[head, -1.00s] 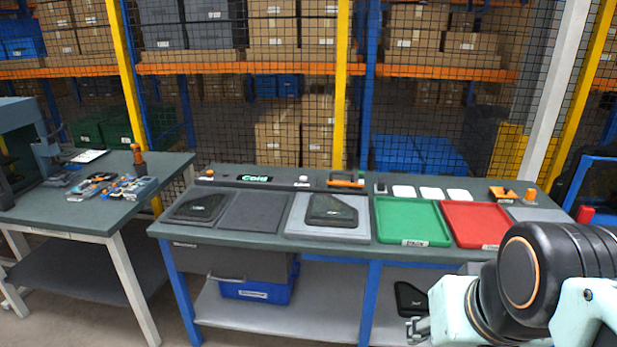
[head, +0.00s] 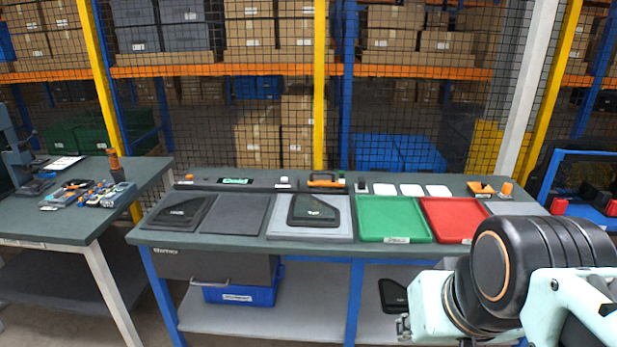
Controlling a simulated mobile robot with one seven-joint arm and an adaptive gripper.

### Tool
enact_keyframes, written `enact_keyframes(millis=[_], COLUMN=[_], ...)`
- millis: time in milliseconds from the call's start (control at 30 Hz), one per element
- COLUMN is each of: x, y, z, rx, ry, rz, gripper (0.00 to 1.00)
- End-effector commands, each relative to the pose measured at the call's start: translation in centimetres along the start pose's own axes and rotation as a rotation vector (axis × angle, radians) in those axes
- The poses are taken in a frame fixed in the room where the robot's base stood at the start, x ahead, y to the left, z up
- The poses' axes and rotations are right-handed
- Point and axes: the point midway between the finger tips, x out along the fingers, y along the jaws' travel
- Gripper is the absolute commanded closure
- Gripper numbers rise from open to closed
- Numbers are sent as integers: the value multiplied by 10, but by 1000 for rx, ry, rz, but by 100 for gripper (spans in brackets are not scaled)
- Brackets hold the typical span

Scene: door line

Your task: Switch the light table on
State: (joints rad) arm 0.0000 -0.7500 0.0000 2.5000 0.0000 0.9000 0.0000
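A pale grey flat panel (head: 282,229), which looks like the light table, lies in the middle of the long bench. It looks unlit, and a dark door part (head: 315,212) rests on it. A small white-topped button (head: 284,182) stands behind the panel. A small black and white switch-like piece (head: 361,184) stands to its right; I cannot tell which one works the light. My gripper (head: 403,327) shows only in part at the lower right, in front of the bench and below its top. Its fingers are too hidden to read.
A green tray (head: 392,221) and a red tray (head: 452,218) lie right of the panel. Another dark part (head: 180,212) lies left on a mat. An orange-handled tool (head: 325,180) stands at the back. A side table (head: 75,222) holds small parts. A blue bin (head: 243,294) sits below.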

Motion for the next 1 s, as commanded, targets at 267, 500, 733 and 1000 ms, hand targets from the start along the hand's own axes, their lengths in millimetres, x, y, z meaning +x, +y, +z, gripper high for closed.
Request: enact_keyframes(millis=[267,500,733,1000], x=[0,0,0,0], y=[0,0,0,0], z=[0,0,0,0], rx=[0,0,0,0], ry=[0,0,0,0], rz=[0,0,0,0], gripper=[100,100,100,100])
